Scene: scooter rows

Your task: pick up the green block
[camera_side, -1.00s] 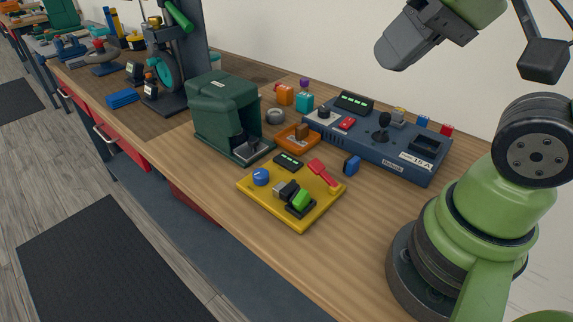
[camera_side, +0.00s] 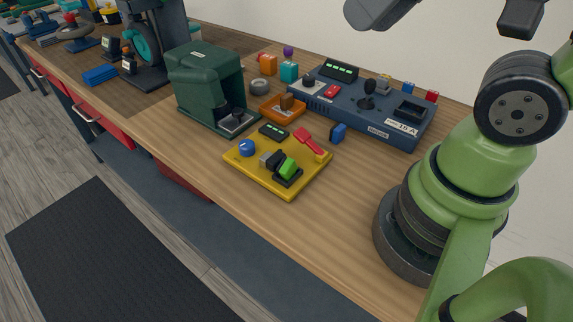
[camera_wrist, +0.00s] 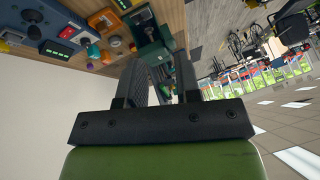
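A bright green block-like piece (camera_side: 288,168) sits tilted in a black holder on the yellow panel (camera_side: 236,157). In the side view only a grey part of my gripper end (camera_side: 378,10) shows at the top edge, high above the bench, with the fingertips out of frame.
A dark green machine housing (camera_side: 200,75) stands left of the yellow panel. A blue control box (camera_side: 385,122) with a joystick lies behind it. An orange tray (camera_side: 277,117), an orange cube (camera_side: 266,63) and a small blue block (camera_side: 338,132) are nearby. The bench front is clear.

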